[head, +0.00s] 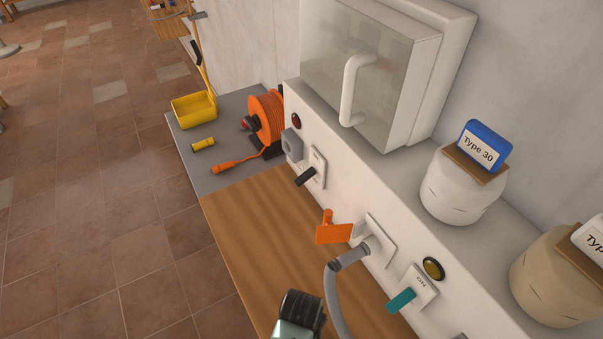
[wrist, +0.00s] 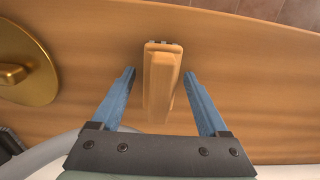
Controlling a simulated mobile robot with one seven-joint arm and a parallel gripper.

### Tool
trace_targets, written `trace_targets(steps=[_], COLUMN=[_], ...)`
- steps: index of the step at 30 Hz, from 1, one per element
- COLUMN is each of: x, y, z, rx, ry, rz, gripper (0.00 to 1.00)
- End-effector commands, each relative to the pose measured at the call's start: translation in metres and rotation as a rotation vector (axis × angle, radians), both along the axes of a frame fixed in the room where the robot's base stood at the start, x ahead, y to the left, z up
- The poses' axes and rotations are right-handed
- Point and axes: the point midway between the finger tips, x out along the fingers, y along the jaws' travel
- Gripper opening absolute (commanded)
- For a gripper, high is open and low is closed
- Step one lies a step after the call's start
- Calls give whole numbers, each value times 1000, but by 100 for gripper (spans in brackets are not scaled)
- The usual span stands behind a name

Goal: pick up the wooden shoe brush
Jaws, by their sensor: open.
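The wooden shoe brush (wrist: 160,85) shows in the wrist view as a light-brown wooden block with a little dark bristle at its far end. It is on or just above the wooden surface (wrist: 90,40); I cannot tell its exact height. My gripper (wrist: 160,82) is open, with one blue finger on each side of the brush. A gap shows between the brush and each finger. In the head view, part of my arm's end (head: 298,316) shows at the bottom edge, and the brush is not visible there.
A round brass piece (wrist: 22,72) lies left of the brush. A grey hose (head: 335,295) hangs from the panel close to my arm. An orange lever (head: 332,232) and a teal handle (head: 401,300) stick out nearby. The wooden worktop (head: 255,225) is clear toward the grey end.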

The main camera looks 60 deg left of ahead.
Motion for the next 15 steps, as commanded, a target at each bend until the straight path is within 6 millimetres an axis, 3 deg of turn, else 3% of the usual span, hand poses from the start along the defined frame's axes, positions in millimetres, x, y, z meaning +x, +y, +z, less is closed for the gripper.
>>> trace_targets(steps=[2, 15], x=[0, 0], y=[0, 0], z=[0, 1], rx=[0, 0], ry=[0, 0], rz=[0, 0], gripper=[78, 0])
